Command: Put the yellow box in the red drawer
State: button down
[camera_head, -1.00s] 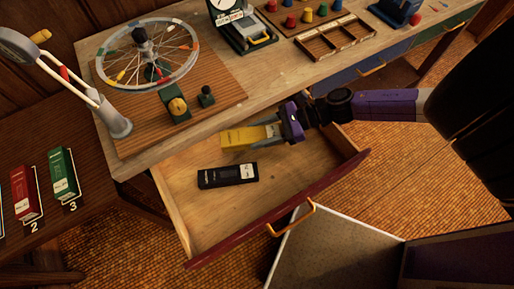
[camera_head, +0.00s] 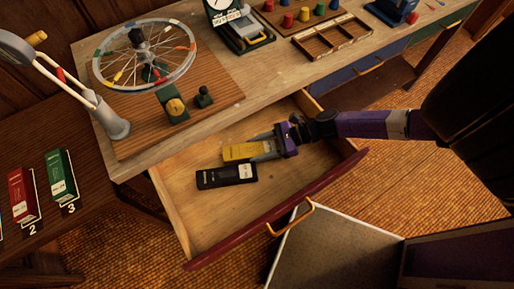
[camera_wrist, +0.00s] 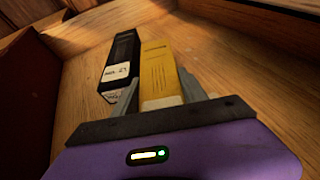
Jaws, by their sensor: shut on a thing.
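The yellow box (camera_head: 243,151) is between the fingers of my gripper (camera_head: 268,146), which is shut on it. In the wrist view the yellow box (camera_wrist: 161,75) points away from my gripper (camera_wrist: 168,103). The red drawer (camera_head: 325,178) is pulled open, and the box is inside its outline, low over or on its wooden floor; I cannot tell whether it touches. A black box (camera_head: 226,175) with a white label lies in the drawer, close beside the yellow box. It also shows in the wrist view (camera_wrist: 121,62), left of the yellow box.
A bench top (camera_head: 270,75) above the drawer carries a spoked wheel (camera_head: 145,55), a wooden tray (camera_head: 333,38) and a scale (camera_head: 240,28). A red box (camera_head: 22,196) and a green box (camera_head: 61,176) stand at the left. The drawer's front and right floor are clear.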

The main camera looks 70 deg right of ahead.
jog(key=shift+f, duration=0.1)
jog(key=c, duration=0.9)
grip_release()
jog(key=shift+s+d+r, duration=0.1)
jog(key=shift+r, duration=0.1)
jog(key=b+v, duration=0.2)
jog(key=v, duration=0.9)
jog(key=shift+s+d+r, duration=0.1)
jog(key=shift+s+d, duration=0.05)
jog(key=shift+s, duration=0.15)
